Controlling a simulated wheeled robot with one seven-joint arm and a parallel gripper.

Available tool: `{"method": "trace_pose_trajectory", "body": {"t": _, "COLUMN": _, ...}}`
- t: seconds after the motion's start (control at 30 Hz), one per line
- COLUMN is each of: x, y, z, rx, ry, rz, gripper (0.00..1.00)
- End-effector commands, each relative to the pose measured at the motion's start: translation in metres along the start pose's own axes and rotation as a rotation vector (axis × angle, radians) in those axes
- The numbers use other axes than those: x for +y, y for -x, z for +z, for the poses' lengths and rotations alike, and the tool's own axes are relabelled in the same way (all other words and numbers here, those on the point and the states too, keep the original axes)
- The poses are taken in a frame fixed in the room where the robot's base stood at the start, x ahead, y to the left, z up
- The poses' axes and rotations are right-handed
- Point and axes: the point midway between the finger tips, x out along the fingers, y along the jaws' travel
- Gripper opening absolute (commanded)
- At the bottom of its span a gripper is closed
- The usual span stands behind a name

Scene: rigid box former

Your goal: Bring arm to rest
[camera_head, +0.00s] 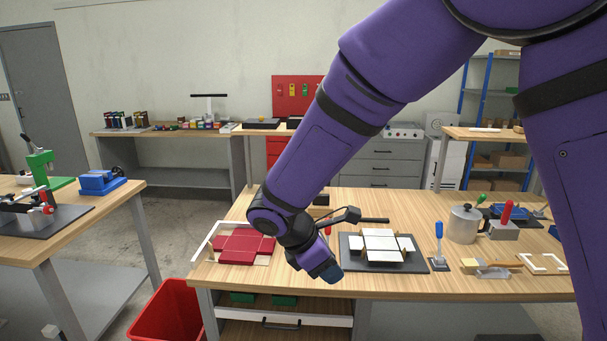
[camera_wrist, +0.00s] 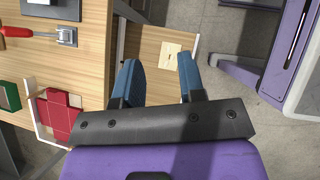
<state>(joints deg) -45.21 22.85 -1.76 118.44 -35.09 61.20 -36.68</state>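My arm reaches down and to the left across the head view, and my gripper (camera_head: 326,268) hangs by the front edge of the wooden bench (camera_head: 400,283). In the wrist view my gripper (camera_wrist: 158,62) shows two blue fingers spread apart. Nothing is held between them. A wooden surface with a small pale plate shows beyond the fingers.
A white tray (camera_head: 200,254) with a red flat blank (camera_head: 245,246) lies left of my gripper. A dark plate (camera_head: 350,264) with a white blank (camera_head: 380,244) lies right of it. A grey pot (camera_head: 463,225) and hand tools stand farther right. A red bin (camera_head: 170,312) stands on the floor.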

Motion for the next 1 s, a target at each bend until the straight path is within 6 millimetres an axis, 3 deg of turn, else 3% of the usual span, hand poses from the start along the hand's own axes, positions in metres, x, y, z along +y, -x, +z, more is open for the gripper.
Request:
{"method": "trace_pose_trajectory", "body": {"t": 0.03, "x": -0.003, "y": 0.005, "z": 0.022, "rx": 0.031, "ry": -0.072, "rz": -0.008, "gripper": 0.37}}
{"method": "trace_pose_trajectory", "body": {"t": 0.2, "x": -0.021, "y": 0.015, "z": 0.082, "rx": 0.126, "ry": -0.312, "rz": -0.045, "gripper": 0.37}}
{"method": "trace_pose_trajectory", "body": {"t": 0.5, "x": -0.069, "y": 0.029, "z": 0.172, "rx": 0.286, "ry": -0.735, "rz": -0.1, "gripper": 0.37}}
{"method": "trace_pose_trajectory", "body": {"t": 0.7, "x": -0.11, "y": 0.037, "z": 0.217, "rx": 0.388, "ry": -1.014, "rz": -0.129, "gripper": 0.37}}
{"method": "trace_pose_trajectory", "body": {"t": 1.0, "x": -0.177, "y": 0.045, "z": 0.262, "rx": 0.54, "ry": -1.425, "rz": -0.157, "gripper": 0.37}}
